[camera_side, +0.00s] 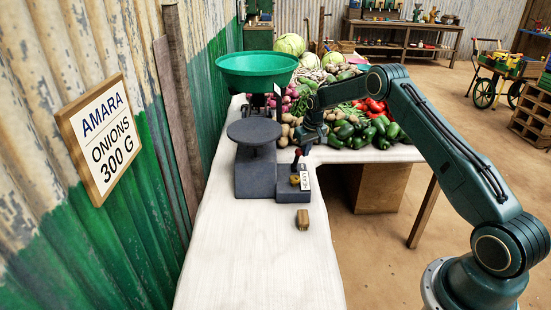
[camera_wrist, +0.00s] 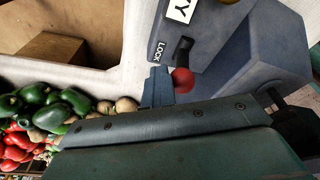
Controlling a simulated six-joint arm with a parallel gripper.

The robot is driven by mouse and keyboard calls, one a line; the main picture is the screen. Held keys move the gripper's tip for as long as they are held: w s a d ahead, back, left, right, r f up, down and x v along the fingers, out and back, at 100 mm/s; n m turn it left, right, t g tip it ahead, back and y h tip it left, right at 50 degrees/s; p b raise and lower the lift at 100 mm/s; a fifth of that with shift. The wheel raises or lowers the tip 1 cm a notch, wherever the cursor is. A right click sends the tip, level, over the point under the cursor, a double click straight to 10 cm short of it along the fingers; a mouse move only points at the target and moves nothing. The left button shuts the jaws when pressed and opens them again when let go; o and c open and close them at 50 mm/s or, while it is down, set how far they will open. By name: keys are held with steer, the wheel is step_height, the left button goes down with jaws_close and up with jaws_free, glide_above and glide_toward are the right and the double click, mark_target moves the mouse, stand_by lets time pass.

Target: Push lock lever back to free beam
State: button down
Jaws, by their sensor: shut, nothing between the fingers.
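The balance (camera_side: 256,178) stands on the white table, with a grey base, a dark round plate (camera_side: 254,131) and a green bowl (camera_side: 257,72) behind it. The lock lever shows in the wrist view as a black stem with a red ball knob (camera_wrist: 183,80), beside the word LOCK (camera_wrist: 160,51) on the grey base. My gripper (camera_wrist: 157,88) is shut and empty, its fingertips right beside the knob; I cannot tell whether they touch. In the side view my gripper (camera_side: 302,146) is low at the right side of the balance, partly covering the lever.
A small brown block (camera_side: 303,219) lies on the table (camera_side: 255,265) in front of the balance. Vegetables (camera_side: 345,125) are heaped behind and right of my gripper. A brass-coloured piece (camera_side: 294,180) sits on the base's right end. The front of the table is otherwise clear.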

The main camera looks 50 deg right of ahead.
steer(key=shift+s+a+f, duration=0.1)
steer(key=shift+a+f, duration=0.1)
steer(key=shift+f, duration=0.35)
steer(key=shift+s+a+f, duration=0.1)
steer(key=shift+a+f, duration=0.1)
steer(key=shift+f, duration=0.35)
steer(key=shift+d+r, duration=0.15)
steer(key=shift+r, duration=0.15)
step_height(320, 180, up, 6)
steer(key=s+d, duration=0.1)
steer(key=shift+s+d, duration=0.2)
steer(key=shift+d, duration=0.1)
steer(key=shift+r, duration=0.1)
